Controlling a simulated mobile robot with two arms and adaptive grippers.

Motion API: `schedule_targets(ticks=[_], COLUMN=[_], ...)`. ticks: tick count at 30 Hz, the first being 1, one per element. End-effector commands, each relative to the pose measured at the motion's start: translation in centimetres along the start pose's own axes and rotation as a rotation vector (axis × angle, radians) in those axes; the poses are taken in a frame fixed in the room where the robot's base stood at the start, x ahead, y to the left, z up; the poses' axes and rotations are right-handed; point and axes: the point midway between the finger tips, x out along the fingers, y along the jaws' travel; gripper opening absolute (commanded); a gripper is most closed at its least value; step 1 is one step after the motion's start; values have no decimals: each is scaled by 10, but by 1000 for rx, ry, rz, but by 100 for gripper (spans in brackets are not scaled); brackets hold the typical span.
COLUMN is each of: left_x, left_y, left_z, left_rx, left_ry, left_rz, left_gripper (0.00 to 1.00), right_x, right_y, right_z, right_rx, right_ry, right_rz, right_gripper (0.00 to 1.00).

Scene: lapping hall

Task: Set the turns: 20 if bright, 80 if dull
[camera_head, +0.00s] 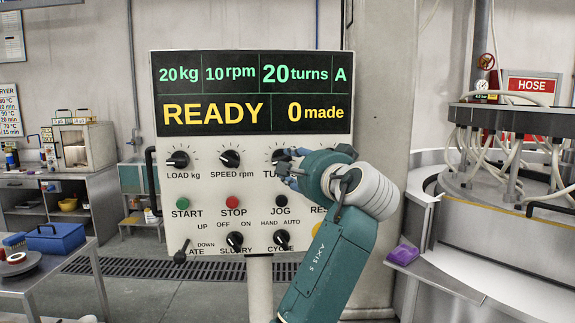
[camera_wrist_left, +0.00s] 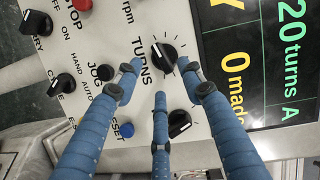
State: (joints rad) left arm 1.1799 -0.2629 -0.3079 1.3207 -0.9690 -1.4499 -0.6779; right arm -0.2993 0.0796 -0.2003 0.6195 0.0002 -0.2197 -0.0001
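The control panel (camera_head: 215,265) faces me, with a display (camera_head: 252,93) reading 20 kg, 10 rpm, 20 turns, A, READY and 0 made. The black TURNS knob (camera_head: 279,154) is partly hidden by my left gripper (camera_head: 290,170) in the head view. In the left wrist view the knob (camera_wrist_left: 163,53) is clear, with tick marks around it. There the three blue fingers of my left gripper (camera_wrist_left: 161,85) are spread apart, with nothing between them, just short of the knob. Contact with it cannot be made out. My right gripper is not in view. No bright or dull piece can be identified.
Beside TURNS are the SPEED knob (camera_head: 229,158) and LOAD knob (camera_head: 178,159). Below are START (camera_head: 182,202), STOP (camera_head: 233,201) and JOG (camera_head: 280,201) buttons and several switches. The lapping machine (camera_head: 510,125) stands right. A bench with a blue box (camera_head: 55,237) is left.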

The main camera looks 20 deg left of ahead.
Motion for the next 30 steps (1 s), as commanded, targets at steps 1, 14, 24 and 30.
schedule_targets(ticks=[1, 14, 24, 30], left_x=[-12, -62, -59, -24], left_y=[0, 1, 7, 91], left_z=[-1, 1, 0, -4], left_rx=[-3, 0, 6, 66], left_ry=[4, -2, 0, 34], left_rz=[1, 3, 9, 100], left_gripper=[40, 40, 40, 40], right_x=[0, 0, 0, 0], right_y=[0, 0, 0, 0], right_z=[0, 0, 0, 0], right_rx=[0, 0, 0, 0], right_ry=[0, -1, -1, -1], right_rz=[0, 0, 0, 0], right_gripper=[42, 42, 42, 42])
